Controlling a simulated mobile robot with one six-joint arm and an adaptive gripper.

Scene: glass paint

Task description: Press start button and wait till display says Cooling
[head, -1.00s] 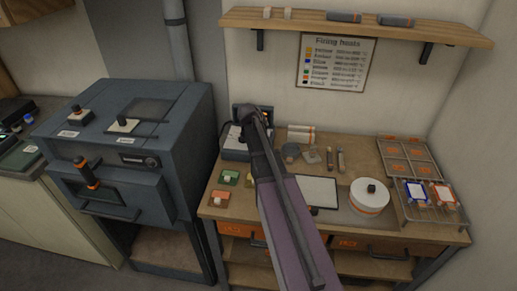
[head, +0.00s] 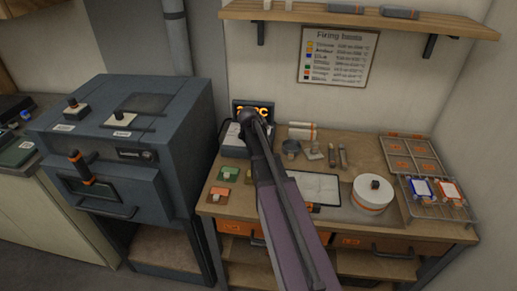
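The controller box (head: 233,147) stands at the back left of the wooden table. Its dark display (head: 240,104) rises at the back and shows glowing orange characters. My arm covers part of the text, so I cannot read the whole word; a "C" shows at the right end. My gripper (head: 248,121) is over the box, in front of the display. Its fingers are hidden or too small to tell if they are open or shut. I cannot make out the start button, nor whether my gripper touches it.
A blue-grey kiln (head: 125,140) stands to the left. The table (head: 345,226) holds colored blocks (head: 224,184), a white sheet (head: 314,187), a round white turntable (head: 373,195) and a wire rack (head: 440,205). A shelf (head: 360,20) hangs above.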

